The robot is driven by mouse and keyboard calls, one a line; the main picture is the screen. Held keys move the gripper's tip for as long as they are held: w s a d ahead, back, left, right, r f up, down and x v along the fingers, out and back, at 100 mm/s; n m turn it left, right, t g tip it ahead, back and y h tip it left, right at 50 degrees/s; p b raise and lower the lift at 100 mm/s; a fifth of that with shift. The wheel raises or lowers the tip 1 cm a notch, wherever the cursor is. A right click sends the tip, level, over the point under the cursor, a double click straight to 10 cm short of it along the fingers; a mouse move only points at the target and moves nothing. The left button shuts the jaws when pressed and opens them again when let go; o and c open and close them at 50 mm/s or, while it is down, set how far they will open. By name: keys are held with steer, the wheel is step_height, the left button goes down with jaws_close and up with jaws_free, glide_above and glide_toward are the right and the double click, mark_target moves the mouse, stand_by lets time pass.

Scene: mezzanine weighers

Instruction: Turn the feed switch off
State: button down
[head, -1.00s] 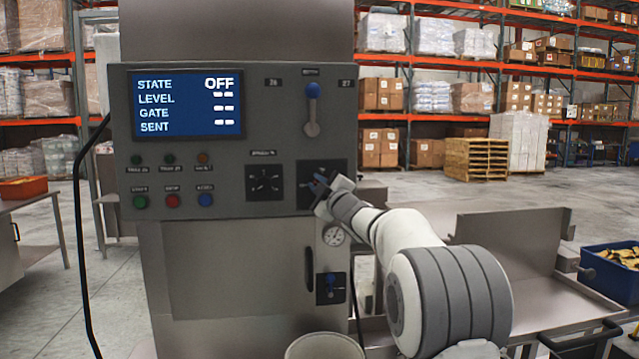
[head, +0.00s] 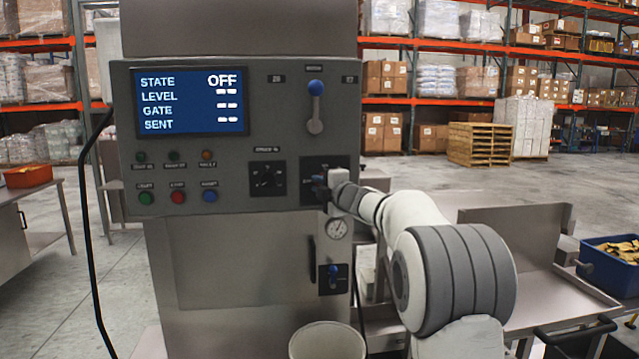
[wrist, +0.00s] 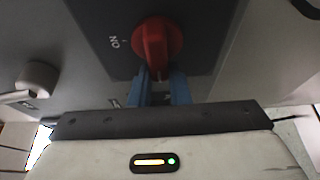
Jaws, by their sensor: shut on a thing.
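A red rotary switch knob (wrist: 155,45) sits on a dark square plate (wrist: 95,25) with an "ON" mark beside it, in the wrist view. My gripper (wrist: 158,82) has its blue fingers shut on the lower end of this knob. In the head view, my gripper (head: 320,182) is at the same dark plate (head: 310,165) on the grey control panel (head: 225,225), and my wrist hides most of the knob. No feed label can be read. The panel's screen (head: 188,100) reads STATE OFF, with dashes for LEVEL, GATE and SENT.
A blue-tipped lever (head: 315,110) stands above the gripped plate, and a black dial (head: 267,178) is to its left. A white bucket (head: 327,340) stands in front.

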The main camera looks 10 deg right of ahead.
steer(key=shift+d+f, duration=0.1)
steer(key=shift+f, duration=0.05)
steer(key=c, duration=1.4)
jaws_free()
steer(key=shift+o, duration=0.2)
steer(key=b+v, duration=0.1)
steer(key=v, duration=0.6)
steer(key=shift+s, duration=0.3)
steer(key=shift+d, duration=0.15)
